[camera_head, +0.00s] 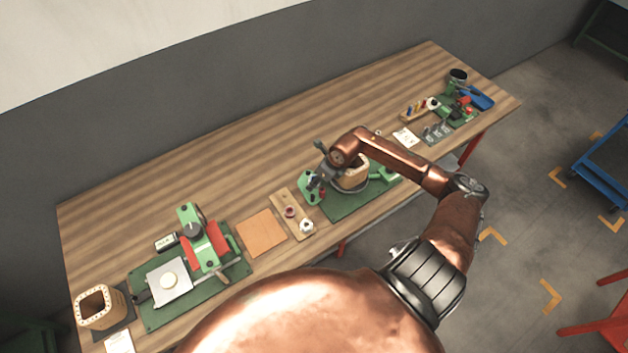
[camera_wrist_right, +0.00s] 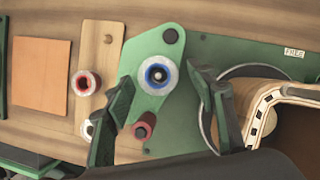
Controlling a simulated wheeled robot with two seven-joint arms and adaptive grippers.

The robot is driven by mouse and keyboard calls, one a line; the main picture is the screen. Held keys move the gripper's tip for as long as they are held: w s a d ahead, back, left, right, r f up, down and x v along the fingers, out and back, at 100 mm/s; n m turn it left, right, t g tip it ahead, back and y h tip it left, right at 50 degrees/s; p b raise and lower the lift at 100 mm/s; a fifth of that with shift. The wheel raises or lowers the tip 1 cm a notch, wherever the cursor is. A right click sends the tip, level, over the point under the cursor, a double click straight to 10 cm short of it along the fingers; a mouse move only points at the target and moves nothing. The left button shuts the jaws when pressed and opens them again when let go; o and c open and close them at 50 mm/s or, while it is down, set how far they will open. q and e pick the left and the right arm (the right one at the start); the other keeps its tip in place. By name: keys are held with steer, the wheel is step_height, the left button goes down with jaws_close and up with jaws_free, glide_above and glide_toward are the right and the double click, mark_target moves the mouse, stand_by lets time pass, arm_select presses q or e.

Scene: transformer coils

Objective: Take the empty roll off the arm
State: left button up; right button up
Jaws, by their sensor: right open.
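A roll (camera_wrist_right: 157,75) with a white rim and a blue ring around its dark centre sits on a green plate-like arm (camera_wrist_right: 158,48) in the right wrist view. My right gripper (camera_wrist_right: 160,80) is open, with one dark finger on each side of this roll. I see a gap between the roll and each finger; the depth between them is hard to judge. In the head view my right gripper (camera_head: 316,180) is over the green arm (camera_head: 306,190) of the middle station, and my wrist hides the roll there. My left gripper is not in view.
A dark red roller (camera_wrist_right: 143,128) sits low on the green arm. A wooden board (camera_head: 291,214) with a red-and-white roll (camera_head: 290,211) and a white roll (camera_head: 307,227) lies to the left. A wooden coil former (camera_wrist_right: 262,100) stands close right of my gripper. An orange pad (camera_head: 261,233) lies further left.

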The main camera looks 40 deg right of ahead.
steer(key=shift+c, duration=0.4)
steer(key=c, duration=0.9)
